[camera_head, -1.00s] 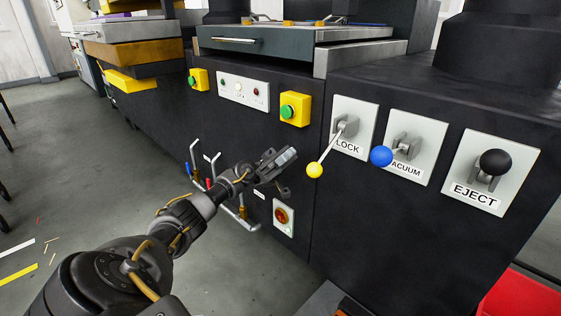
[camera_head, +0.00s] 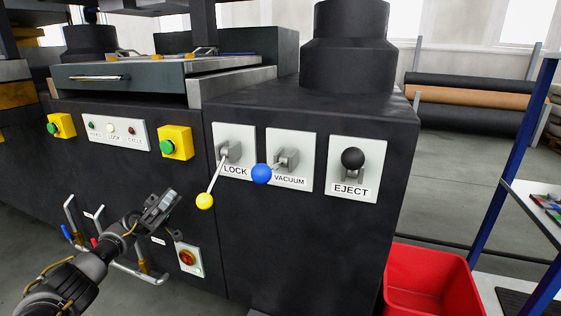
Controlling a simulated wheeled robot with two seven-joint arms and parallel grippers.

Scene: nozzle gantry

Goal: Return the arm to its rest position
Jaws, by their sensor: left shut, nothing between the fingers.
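My left gripper (camera_head: 161,205) is shut and empty. It is in front of the machine's dark front panel, left of the lock lever and apart from it. My left arm (camera_head: 85,268) reaches in from the lower left. The lock lever (camera_head: 206,200) has a yellow knob and points down. The vacuum lever (camera_head: 262,174) has a blue knob, and the eject lever (camera_head: 352,159) has a black knob. My right gripper is not in view.
Green buttons on yellow boxes (camera_head: 176,143) sit on the panel above my gripper. A red knob switch (camera_head: 188,258) and pipes with valves (camera_head: 75,215) are close to it. A red bin (camera_head: 430,282) stands on the floor at right, by a shelf with blue posts (camera_head: 520,140).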

